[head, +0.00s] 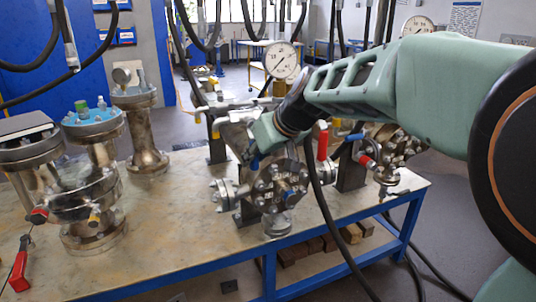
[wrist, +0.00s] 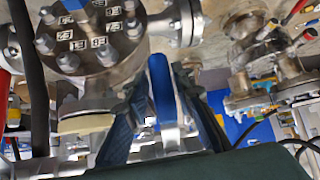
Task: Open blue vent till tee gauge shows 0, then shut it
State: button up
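A blue handle (wrist: 162,92), which looks like the vent lever, stands between the two fingers of my gripper (wrist: 163,110) in the wrist view. The fingers look spread, with gaps on both sides of the handle. In the head view my gripper (head: 257,152) is low over the flanged vessel (head: 277,187), and its fingers are mostly hidden. A round white gauge (head: 282,60) stands behind my wrist; its dark needle is too small to read. A second gauge (head: 418,26) is farther right, partly behind my arm. I cannot tell which is the tee gauge.
A red handle (head: 322,141) stands just right of my wrist. Another blue lever (head: 355,137) is on the right-hand fittings. Flanged vessels (head: 90,185) crowd the bench's left side. Black hoses hang around and below my arm. The bench front (head: 200,255) is clear.

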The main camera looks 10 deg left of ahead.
aim_at(251, 119)
jog(key=shift+o, duration=0.8)
notch_tip(251, 119, up, 10)
jog(key=shift+r, duration=0.1)
